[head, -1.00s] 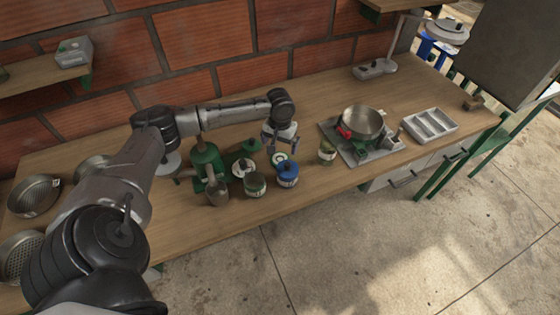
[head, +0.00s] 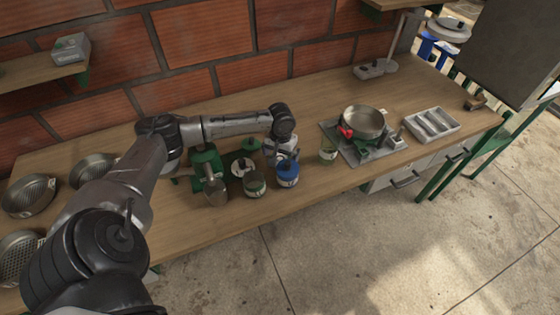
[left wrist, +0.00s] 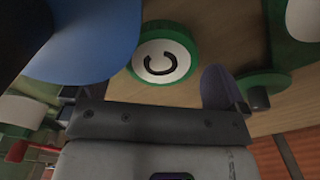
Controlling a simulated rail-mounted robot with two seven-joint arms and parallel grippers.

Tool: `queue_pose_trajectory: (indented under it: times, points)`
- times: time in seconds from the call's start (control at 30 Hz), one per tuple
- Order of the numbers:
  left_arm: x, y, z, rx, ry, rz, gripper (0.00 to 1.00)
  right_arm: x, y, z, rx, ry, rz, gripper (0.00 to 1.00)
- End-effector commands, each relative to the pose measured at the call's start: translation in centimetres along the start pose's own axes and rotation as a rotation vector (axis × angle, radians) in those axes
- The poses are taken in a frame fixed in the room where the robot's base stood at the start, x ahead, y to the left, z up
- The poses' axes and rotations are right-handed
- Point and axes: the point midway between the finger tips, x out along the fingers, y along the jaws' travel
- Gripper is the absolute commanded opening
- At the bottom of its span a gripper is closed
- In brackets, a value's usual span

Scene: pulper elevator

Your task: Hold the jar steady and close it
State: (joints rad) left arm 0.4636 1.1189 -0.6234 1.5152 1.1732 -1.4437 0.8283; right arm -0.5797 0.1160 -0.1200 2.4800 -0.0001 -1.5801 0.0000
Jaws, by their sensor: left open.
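My left gripper (head: 279,151) is open and reaches down close behind the blue-lidded jar (head: 287,173) on the counter; I cannot tell if it touches. A blue rounded surface (left wrist: 85,40), apparently that jar's lid, fills the upper left of the left wrist view. A round green lid (left wrist: 161,57) with a white face and dark curved arrow lies between it and a dark finger (left wrist: 222,88); the gripper hides it in the head view. A green-rimmed jar (head: 254,184) stands left of the blue one, and another jar (head: 328,150) stands to the right. My right gripper is out of view.
A green hand-cranked device (head: 207,167) stands left of the jars. A metal pan (head: 363,122) sits on a scale-like stand to the right, beside a grey compartment tray (head: 431,122). Round metal sieves (head: 28,195) are at far left. The front counter edge is close to the jars.

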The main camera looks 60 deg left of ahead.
Motion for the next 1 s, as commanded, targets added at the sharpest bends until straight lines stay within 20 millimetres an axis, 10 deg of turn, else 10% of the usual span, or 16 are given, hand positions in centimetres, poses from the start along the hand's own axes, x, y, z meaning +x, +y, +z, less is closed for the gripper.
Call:
queue_pose_trajectory:
  times: [0.37,1.0]
  points:
    - [0.49,0.00,-0.03,0.001,0.002,0.001,1.00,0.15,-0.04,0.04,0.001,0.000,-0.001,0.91]
    - [0.48,-0.01,-0.03,0.000,0.002,0.000,0.49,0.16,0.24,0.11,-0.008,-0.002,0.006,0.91]
